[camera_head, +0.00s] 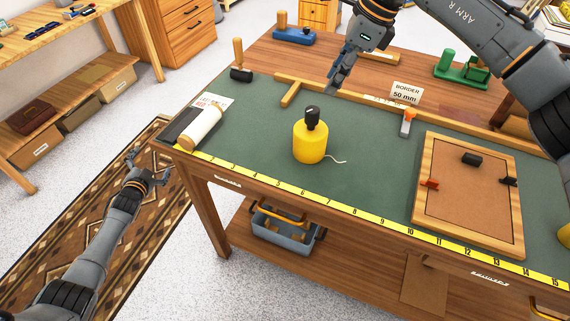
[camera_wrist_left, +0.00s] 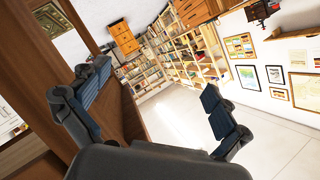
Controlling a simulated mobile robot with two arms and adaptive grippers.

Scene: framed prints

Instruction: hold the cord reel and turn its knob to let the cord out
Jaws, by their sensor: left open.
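The cord reel (camera_head: 310,144) is a yellow round body standing upright on the green mat (camera_head: 250,150) of the workbench. Its black knob (camera_head: 312,117) is on top, and a short pale cord end (camera_head: 338,160) lies on the mat at its right. My left gripper (camera_head: 148,163) is open and empty, off the bench's left end above the patterned rug, well away from the reel. It also shows spread in the left wrist view (camera_wrist_left: 155,105). My right gripper (camera_head: 337,84) hangs behind the reel near the wooden strip, apart from the reel; its jaw opening is unclear.
A white roll (camera_head: 200,126) lies left of the reel. A wooden frame (camera_head: 427,188) with clamps lies at the right. A wooden strip (camera_head: 375,101) and a "BORDER 50 mm" sign (camera_head: 405,93) are behind. A yellow ruler (camera_head: 300,190) runs along the front edge. Mat around the reel is clear.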

